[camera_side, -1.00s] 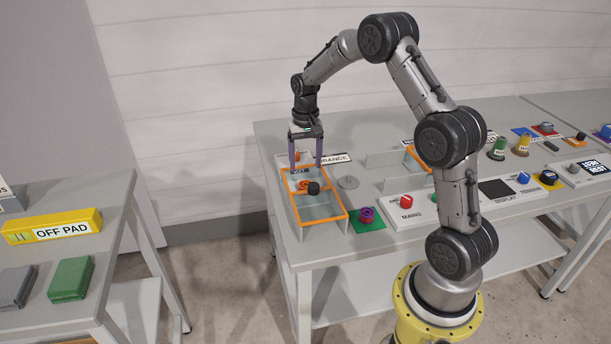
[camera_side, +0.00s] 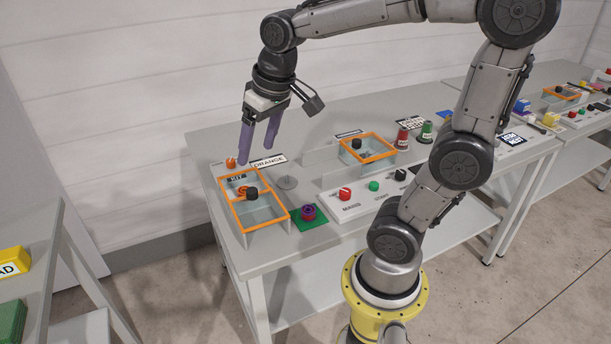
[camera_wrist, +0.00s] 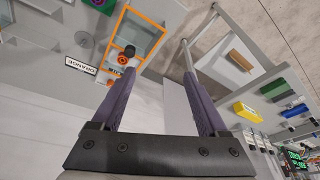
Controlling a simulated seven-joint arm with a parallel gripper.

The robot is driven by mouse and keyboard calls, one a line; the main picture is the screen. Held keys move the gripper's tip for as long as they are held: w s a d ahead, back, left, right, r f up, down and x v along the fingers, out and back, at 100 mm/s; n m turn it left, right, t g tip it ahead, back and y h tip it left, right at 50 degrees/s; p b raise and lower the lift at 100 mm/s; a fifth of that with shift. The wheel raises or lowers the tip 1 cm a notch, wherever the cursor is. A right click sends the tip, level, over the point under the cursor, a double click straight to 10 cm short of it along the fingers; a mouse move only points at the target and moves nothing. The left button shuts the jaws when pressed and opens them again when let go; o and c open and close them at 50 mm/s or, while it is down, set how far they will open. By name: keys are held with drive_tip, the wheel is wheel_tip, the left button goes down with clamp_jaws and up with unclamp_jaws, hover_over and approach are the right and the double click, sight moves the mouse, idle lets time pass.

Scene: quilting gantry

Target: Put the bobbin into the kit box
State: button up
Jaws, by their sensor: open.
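The kit box (camera_side: 267,226) is an open clear-walled box with an orange rim, divided in two, at the table's left end. An orange ring-shaped piece (camera_side: 241,189), which looks like a bobbin, and a black round piece (camera_side: 251,194) show at its KIT-labelled back half; whether they touch is unclear. They also show in the wrist view as an orange piece (camera_wrist: 122,60) and a black one (camera_wrist: 130,50). A purple and red spool (camera_side: 308,212) sits on a green pad right of the box. My gripper (camera_side: 256,153) is open and empty, tilted, above and behind the box.
A small orange piece (camera_side: 231,162) lies behind the box near the ORANGE label (camera_side: 268,161). A thin upright pin on a grey disc (camera_side: 287,182) stands to its right. A button panel (camera_side: 350,204) and a second orange-rimmed box (camera_side: 378,156) stand further right.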

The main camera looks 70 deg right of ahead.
drive_tip(key=s+a+f+n+t, duration=0.1)
drive_tip(key=s+a, duration=0.1)
drive_tip(key=s, duration=0.3)
drive_tip(key=s+a+n+t, duration=0.1)
drive_tip(key=s+a+n, duration=0.1)
drive_tip(key=s, duration=0.4)
drive_tip(key=shift+s+a+f+y, duration=0.15)
drive_tip(key=shift+a+f+y, duration=0.15)
drive_tip(key=shift+a+f, duration=0.1)
